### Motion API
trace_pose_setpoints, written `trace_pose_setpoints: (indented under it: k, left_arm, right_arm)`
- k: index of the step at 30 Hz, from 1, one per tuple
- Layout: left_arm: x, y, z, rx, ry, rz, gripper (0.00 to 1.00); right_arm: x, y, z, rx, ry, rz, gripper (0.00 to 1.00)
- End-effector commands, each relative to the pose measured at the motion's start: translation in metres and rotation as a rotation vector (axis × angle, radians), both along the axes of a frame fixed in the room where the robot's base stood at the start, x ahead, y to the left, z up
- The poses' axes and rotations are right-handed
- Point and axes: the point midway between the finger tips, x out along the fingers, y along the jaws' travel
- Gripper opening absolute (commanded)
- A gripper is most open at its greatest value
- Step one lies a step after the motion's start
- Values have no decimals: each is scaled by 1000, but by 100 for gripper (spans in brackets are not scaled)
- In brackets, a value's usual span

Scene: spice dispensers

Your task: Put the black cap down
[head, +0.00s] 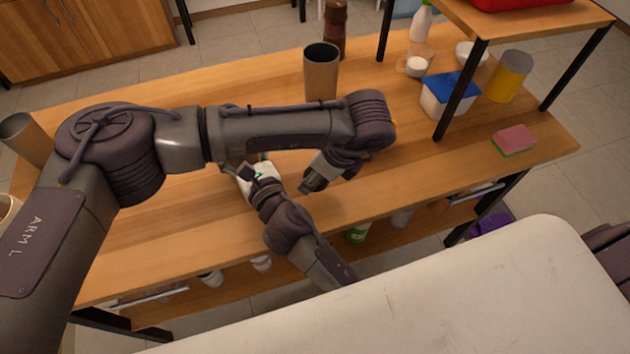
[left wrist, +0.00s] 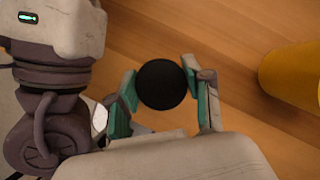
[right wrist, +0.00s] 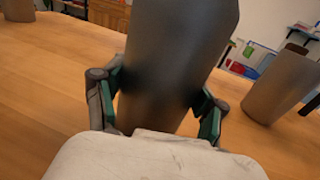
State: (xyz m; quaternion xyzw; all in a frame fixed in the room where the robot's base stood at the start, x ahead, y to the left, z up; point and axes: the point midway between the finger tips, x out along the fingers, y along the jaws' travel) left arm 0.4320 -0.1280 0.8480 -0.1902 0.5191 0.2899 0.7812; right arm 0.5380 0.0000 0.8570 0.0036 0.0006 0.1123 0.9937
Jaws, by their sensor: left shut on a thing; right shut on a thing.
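The round black cap (left wrist: 161,84) is between the teal fingertips of my left gripper (left wrist: 165,92) in the left wrist view. That gripper is shut on it above the wooden table. In the head view my left gripper (head: 318,178) hangs over the middle of the table, and the cap cannot be made out there. My right gripper (right wrist: 155,100) is shut around a grey-brown cylinder (right wrist: 170,60), which stands large between its fingers in the right wrist view.
A tall brown-grey cup (head: 320,75) and a dark brown bottle (head: 335,30) stand behind my left arm. A blue-lidded tub (head: 450,95), a yellow canister (head: 511,76) and a pink sponge (head: 514,138) are at the right, near the raised shelf (head: 545,22). The table's front right is bare.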

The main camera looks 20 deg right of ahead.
Motion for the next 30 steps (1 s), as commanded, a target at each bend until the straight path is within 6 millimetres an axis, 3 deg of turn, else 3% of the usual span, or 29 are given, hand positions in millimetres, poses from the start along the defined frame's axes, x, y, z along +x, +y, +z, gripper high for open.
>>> trace_pose_setpoints:
  k: [6, 17, 18, 22, 30]
  left_arm:
    - [-1, 0, -30, 0, 2, -1, 20]
    - [0, 0, -35, 1, 1, 0, 20]
    - [0, 0, -35, 1, 1, 0, 54]
    - [0, 0, -35, 1, 1, 0, 75]
    - [0, 0, -34, 0, 0, 0, 75]
  right_arm:
    - [0, -1, 0, -1, 0, -2, 7]
    - [0, -1, 0, -1, 0, -2, 7]
    - [0, -1, 0, -1, 0, -2, 7]
    - [0, -1, 0, -1, 0, -2, 7]
    - [0, -1, 0, -1, 0, -2, 7]
